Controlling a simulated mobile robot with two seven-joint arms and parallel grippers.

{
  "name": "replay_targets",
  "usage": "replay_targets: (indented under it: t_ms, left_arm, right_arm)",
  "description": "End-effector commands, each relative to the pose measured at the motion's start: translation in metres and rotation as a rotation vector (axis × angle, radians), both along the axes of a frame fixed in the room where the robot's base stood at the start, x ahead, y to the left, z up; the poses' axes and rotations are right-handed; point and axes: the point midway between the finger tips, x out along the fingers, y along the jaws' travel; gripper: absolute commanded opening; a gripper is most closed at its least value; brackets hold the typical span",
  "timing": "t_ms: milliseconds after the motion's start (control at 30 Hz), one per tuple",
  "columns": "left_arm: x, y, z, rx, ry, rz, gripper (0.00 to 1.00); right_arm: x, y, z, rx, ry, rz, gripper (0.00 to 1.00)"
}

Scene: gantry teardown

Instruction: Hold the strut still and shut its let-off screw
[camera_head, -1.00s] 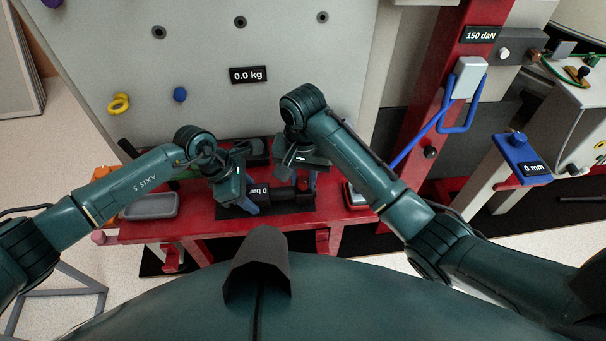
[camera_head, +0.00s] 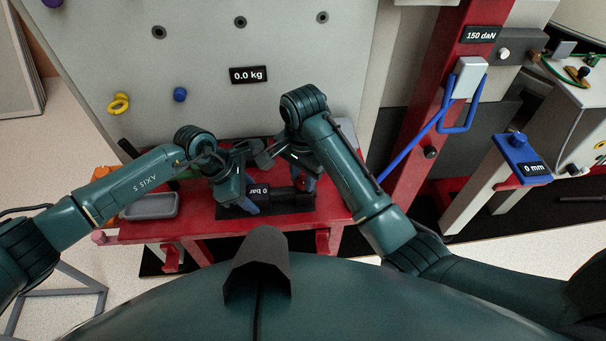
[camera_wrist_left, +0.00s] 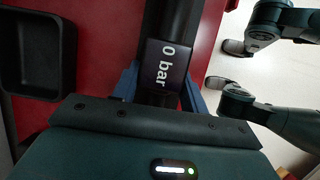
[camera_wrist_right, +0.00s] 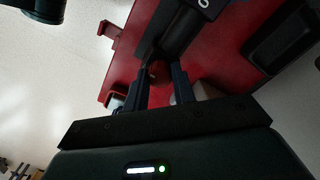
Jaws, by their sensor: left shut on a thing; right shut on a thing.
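My right gripper (camera_wrist_right: 160,76) is shut on this knob, which is partly hidden between the fingers.
A grey tray (camera_head: 152,206) stands on the red bench (camera_head: 200,228) left of the strut. A big grey panel with a "0.0 kg" display (camera_head: 249,75) rises behind. A red post (camera_head: 425,110) with a blue handle (camera_head: 460,108) stands at the right.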

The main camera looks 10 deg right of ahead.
Motion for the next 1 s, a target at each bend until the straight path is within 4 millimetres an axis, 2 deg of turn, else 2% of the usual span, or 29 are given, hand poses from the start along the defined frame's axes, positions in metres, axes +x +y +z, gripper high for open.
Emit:
replay_targets:
  t_ms: [300, 333, 567, 867, 1000]
  left_arm:
    - [0.0, 0.001, 0.0, 0.002, 0.001, 0.001, 0.14]
    - [0.0, 0.001, 0.0, 0.002, 0.001, 0.001, 0.14]
    - [0.0, 0.001, 0.0, 0.002, 0.001, 0.001, 0.14]
    - [0.0, 0.001, 0.0, 0.002, 0.0, 0.001, 0.14]
    - [0.0, 0.001, 0.0, 0.002, 0.0, 0.001, 0.14]
  right_arm:
    - [0.001, -0.001, 0.001, -0.001, -0.003, -0.004, 0.03]
    - [0.001, -0.001, 0.001, -0.001, -0.003, -0.004, 0.28]
    - [0.001, -0.001, 0.0, -0.001, -0.001, -0.002, 0.47]
    - [0.0, 0.0, 0.002, 0.0, -0.001, -0.001, 0.48]
    - [0.001, 0.001, 0.018, 0.002, -0.005, 0.0, 0.48]
